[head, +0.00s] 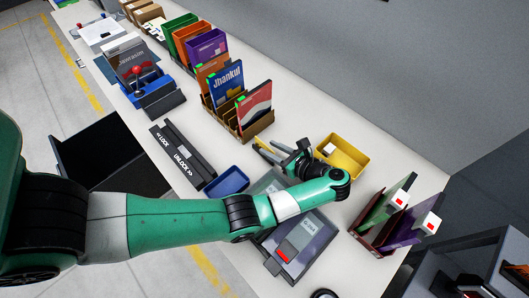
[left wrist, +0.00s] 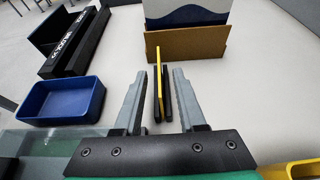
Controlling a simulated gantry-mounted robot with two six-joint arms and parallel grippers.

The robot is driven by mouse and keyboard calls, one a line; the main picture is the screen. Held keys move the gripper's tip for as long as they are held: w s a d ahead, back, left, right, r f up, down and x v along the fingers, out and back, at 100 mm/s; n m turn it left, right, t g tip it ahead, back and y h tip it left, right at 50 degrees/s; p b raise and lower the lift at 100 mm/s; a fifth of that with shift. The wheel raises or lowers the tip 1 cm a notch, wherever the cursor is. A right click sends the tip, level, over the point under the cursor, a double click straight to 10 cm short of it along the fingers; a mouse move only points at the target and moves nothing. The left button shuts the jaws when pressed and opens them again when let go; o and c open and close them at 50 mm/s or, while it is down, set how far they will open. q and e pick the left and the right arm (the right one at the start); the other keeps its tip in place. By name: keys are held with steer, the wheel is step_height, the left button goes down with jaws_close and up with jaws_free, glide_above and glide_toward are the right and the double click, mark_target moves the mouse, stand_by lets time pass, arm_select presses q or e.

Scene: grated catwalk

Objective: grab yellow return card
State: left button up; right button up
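The yellow return card (left wrist: 159,72) stands upright and nearly edge-on in the left wrist view, with dark upright pieces beside its lower part. My left gripper (left wrist: 160,82) is open, with one grey finger on each side of the card. Pale gaps show between the fingers and the card. In the head view my left gripper (head: 270,148) is over the white table, between the brown book rack and the yellow bin. My right gripper is not in view.
The brown rack (left wrist: 188,45) with books stands just beyond the fingers. A blue tray (left wrist: 62,101) is to the left and a yellow bin (head: 344,157) to the right. A black lock/unlock panel (head: 182,155) lies left on the table. A red-brown rack (head: 372,236) stands right.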

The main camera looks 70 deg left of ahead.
mark_target(258, 142)
arm_select(q)
steer(key=shift+s+a+f, duration=0.25)
steer(key=shift+a, duration=0.3)
steer(key=x, duration=0.5)
steer(key=shift+s, duration=0.1)
jaws_close()
